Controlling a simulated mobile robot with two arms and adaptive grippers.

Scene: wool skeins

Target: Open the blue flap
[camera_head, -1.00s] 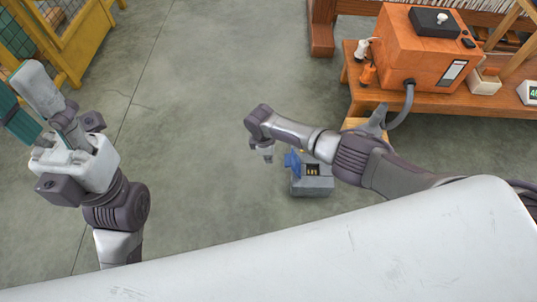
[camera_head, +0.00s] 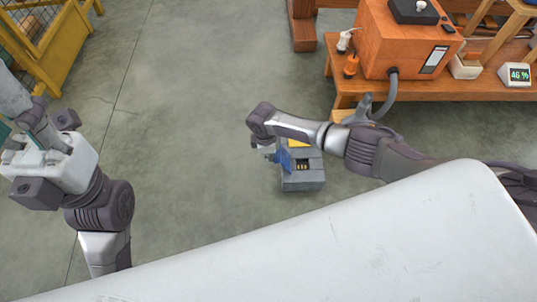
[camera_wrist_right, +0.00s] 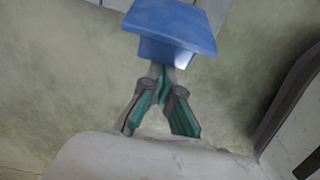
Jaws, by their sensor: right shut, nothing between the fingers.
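The blue flap (camera_head: 284,160) is on the left side of a small grey box (camera_head: 302,182) on the floor. It stands out from the box wall; its exact angle is hard to tell. My right gripper (camera_head: 256,143) is just left of the box top, small and partly hidden by its wrist. In the right wrist view, the blue flap (camera_wrist_right: 172,27) lies right at the tips of my right gripper (camera_wrist_right: 162,72). The fingers are together and empty; the flap partly covers their tips. My left gripper (camera_head: 8,120) is at the left edge, partly cut off, far from the box.
An orange machine (camera_head: 405,42) with a grey hose stands on a wooden table (camera_head: 440,90) at the upper right. A yellow frame (camera_head: 65,45) is at the upper left. A yellow part (camera_head: 299,143) shows on the box. The floor left of the box is clear.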

